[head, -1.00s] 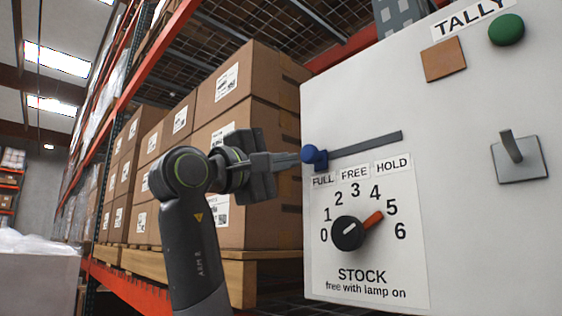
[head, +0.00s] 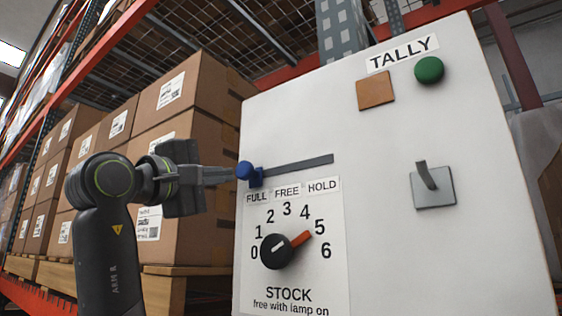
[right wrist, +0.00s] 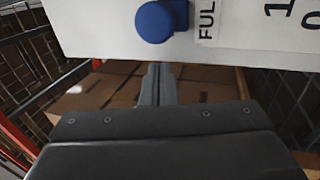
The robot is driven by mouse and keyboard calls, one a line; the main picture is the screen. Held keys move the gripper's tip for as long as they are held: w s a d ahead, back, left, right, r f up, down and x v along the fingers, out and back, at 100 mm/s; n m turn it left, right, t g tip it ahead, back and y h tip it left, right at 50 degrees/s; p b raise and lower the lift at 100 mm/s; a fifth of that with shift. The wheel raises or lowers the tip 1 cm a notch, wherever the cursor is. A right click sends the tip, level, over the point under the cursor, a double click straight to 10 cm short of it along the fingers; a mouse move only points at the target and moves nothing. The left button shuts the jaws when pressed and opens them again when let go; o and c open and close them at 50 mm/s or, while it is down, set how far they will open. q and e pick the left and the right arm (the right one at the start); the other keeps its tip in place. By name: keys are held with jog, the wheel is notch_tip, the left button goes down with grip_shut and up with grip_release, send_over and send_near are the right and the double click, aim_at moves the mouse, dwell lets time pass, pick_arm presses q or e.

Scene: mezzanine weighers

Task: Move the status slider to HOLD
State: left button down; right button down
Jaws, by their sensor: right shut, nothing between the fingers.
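The status slider is a blue knob (head: 245,171) at the left end of a dark horizontal slot (head: 300,165) on the white panel (head: 390,220). It sits above the FULL label (head: 257,197); FREE (head: 287,191) and HOLD (head: 322,186) are to its right. My right gripper (head: 230,175) is shut and empty, its fingertips close to the knob's left side. In the right wrist view the blue knob (right wrist: 155,21) is beyond the shut fingertips (right wrist: 158,68), with a gap showing between them. My left gripper is not in view.
Below the slot is a black dial (head: 277,251) with a red-orange pointer and numbers 0 to 6. An orange-brown square (head: 376,92), green button (head: 429,70) and metal toggle (head: 428,176) are on the panel. Stacked cartons (head: 165,110) stand behind my right arm.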

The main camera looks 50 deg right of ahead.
aim_at(249, 174)
jog(key=shift+s, duration=0.15)
jog(key=shift+s+d+b, duration=0.1)
jog(key=shift+s+b, duration=0.9)
jog(key=shift+s, duration=0.3)
